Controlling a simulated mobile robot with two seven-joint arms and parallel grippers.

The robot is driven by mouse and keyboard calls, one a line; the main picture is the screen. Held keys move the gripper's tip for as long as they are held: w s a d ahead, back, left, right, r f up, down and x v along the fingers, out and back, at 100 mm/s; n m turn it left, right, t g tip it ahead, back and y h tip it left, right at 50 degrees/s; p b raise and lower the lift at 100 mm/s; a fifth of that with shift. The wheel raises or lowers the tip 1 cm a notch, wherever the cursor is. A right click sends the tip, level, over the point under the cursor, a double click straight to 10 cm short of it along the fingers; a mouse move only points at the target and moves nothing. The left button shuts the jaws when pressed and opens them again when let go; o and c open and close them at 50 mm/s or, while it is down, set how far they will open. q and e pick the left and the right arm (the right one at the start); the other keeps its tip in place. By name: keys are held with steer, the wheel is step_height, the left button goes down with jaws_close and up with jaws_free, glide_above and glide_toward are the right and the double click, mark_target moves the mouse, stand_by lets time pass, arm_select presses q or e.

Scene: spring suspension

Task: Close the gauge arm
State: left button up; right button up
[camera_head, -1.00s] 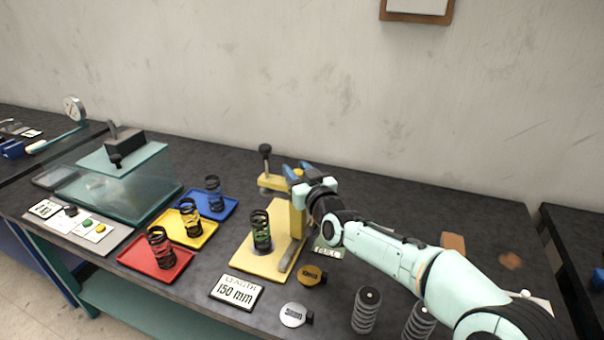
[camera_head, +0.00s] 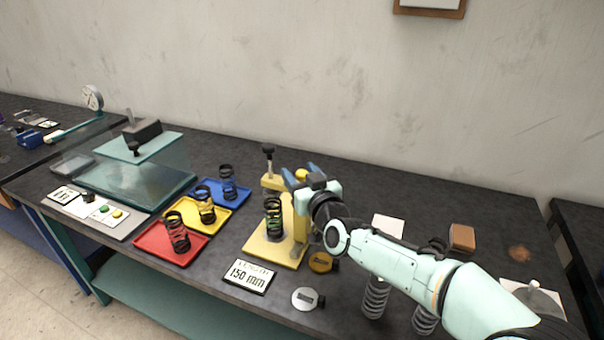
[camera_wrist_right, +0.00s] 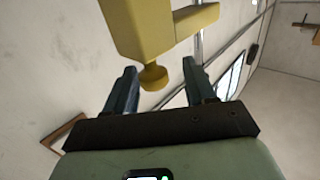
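The yellow gauge stands on a flat yellow base (camera_head: 262,252), with an upright post (camera_head: 300,228) at its right. Its yellow arm (camera_head: 273,183) reaches out left from the post top, with a black-knobbed plunger (camera_head: 268,150) upright at its end. A black-and-green spring (camera_head: 273,218) stands on the base, below and in front of the arm's end. My right gripper (camera_head: 299,172) is at the post top. In the wrist view its fingers (camera_wrist_right: 160,82) are apart on either side of a round yellow knob (camera_wrist_right: 153,77); contact is unclear. My left gripper is out of view.
Red (camera_head: 150,240), yellow (camera_head: 180,222) and blue (camera_head: 236,198) trays with springs lie left of the gauge. A "150 mm" sign (camera_head: 249,275) and two round weights (camera_head: 306,299) (camera_head: 320,262) lie in front. Loose springs (camera_head: 375,298) stand under my right arm.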

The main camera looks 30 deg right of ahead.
steer(key=shift+d, duration=0.1)
steer(key=shift+s, duration=0.15)
steer(key=s+a+b, duration=0.1)
steer(key=s+b, duration=0.1)
steer(key=s, duration=1.1)
